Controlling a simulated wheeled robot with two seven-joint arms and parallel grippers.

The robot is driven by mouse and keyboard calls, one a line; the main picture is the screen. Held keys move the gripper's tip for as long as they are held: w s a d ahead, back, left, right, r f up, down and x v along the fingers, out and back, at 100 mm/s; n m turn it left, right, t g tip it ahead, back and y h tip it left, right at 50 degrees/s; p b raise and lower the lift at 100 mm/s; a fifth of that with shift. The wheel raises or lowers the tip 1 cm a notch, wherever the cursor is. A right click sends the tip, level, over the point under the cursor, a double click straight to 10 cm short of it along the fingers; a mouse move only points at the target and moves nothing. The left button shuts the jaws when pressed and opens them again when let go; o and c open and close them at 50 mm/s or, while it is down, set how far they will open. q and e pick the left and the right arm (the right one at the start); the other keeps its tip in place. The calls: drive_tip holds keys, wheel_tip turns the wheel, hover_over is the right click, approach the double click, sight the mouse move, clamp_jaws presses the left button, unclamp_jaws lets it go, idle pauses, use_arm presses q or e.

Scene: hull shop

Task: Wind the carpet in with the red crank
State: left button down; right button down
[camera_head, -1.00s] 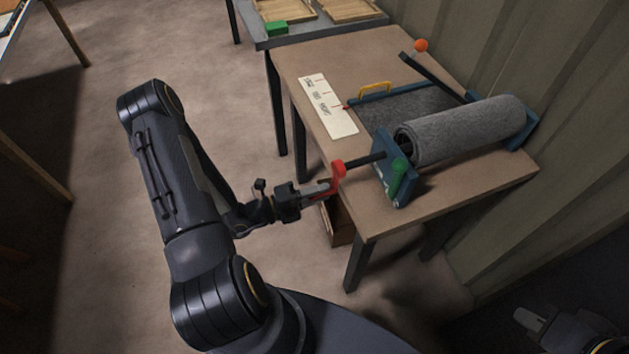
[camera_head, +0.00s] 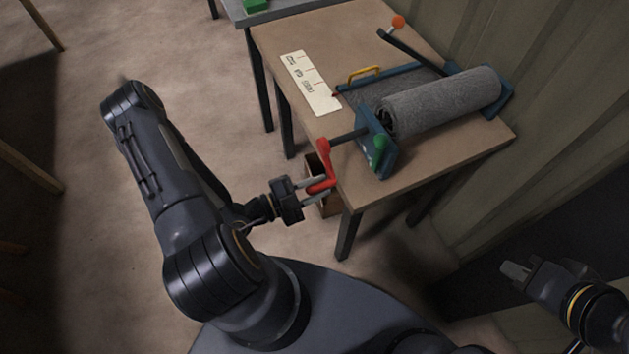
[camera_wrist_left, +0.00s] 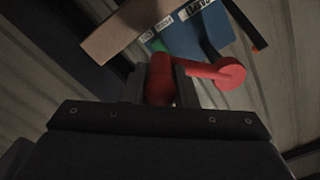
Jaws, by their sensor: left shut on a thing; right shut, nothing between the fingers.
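The red crank (camera_head: 324,165) sticks out from the blue end bracket (camera_head: 375,145) of the winder, past the table's near-left edge. My left gripper (camera_head: 316,186) is shut on the crank's handle; in the left wrist view the red handle (camera_wrist_left: 161,78) sits between the fingers. The grey carpet (camera_head: 440,101) is wound in a thick roll between two blue brackets, with a flat part (camera_head: 385,90) lying behind it. A green knob (camera_head: 379,152) is on the near bracket. My right gripper (camera_head: 516,272) is shut and empty at the lower right, away from the table.
A white marked card (camera_head: 311,84) lies on the wooden table (camera_head: 285,40) left of the carpet. A corrugated wall (camera_head: 560,110) closes the right side.

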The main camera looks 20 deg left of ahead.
use_arm(q)
drive_tip(key=shift+s+d+r, duration=0.2)
drive_tip(key=shift+d+r, duration=0.05)
drive_tip(key=shift+r, duration=0.1)
drive_tip(key=shift+d+r, duration=0.1)
idle(0.3)
drive_tip(key=c, duration=1.2)
unclamp_jaws()
drive_tip(key=shift+s, duration=0.1)
drive_tip(key=shift+c, duration=0.2)
